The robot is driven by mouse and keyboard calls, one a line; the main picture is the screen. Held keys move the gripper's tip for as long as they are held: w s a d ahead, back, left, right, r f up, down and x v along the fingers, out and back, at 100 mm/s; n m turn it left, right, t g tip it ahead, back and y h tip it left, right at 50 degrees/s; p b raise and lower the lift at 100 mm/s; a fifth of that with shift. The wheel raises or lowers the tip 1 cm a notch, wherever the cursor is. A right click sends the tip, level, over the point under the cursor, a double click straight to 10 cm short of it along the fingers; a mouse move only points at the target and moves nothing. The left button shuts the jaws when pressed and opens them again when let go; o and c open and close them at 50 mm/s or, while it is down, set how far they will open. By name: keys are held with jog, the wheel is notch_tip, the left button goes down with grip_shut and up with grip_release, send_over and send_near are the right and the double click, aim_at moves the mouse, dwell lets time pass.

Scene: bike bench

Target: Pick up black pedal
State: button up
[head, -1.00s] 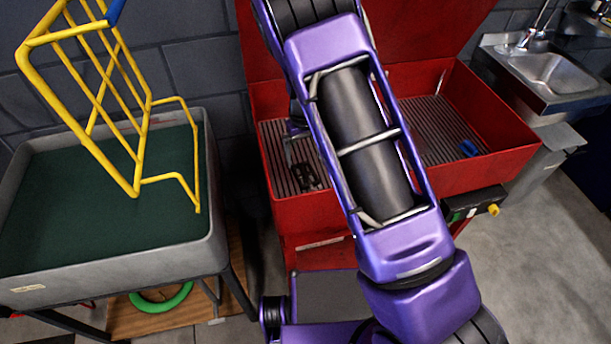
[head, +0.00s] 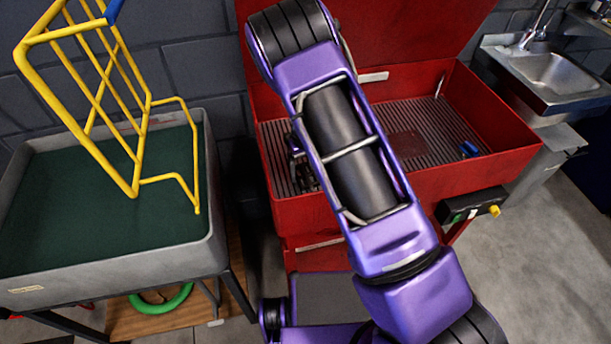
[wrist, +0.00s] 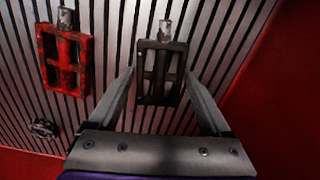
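The black pedal (wrist: 153,80) lies on the slatted grey floor of the red basin, its metal spindle pointing up in the wrist view. My gripper (wrist: 160,78) is open, with one finger to each side of the pedal's body. No firm contact shows, and I cannot tell how far the fingertips are above the slats. In the head view my arm hides most of the gripper and the pedal.
A worn red pedal (wrist: 66,60) lies left of the left finger. A small round dark part (wrist: 43,128) is below it. The basin's red wall (wrist: 285,90) rises at the right. A blue item (head: 469,149) lies at the basin's far right.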

jog(key=c, duration=1.1)
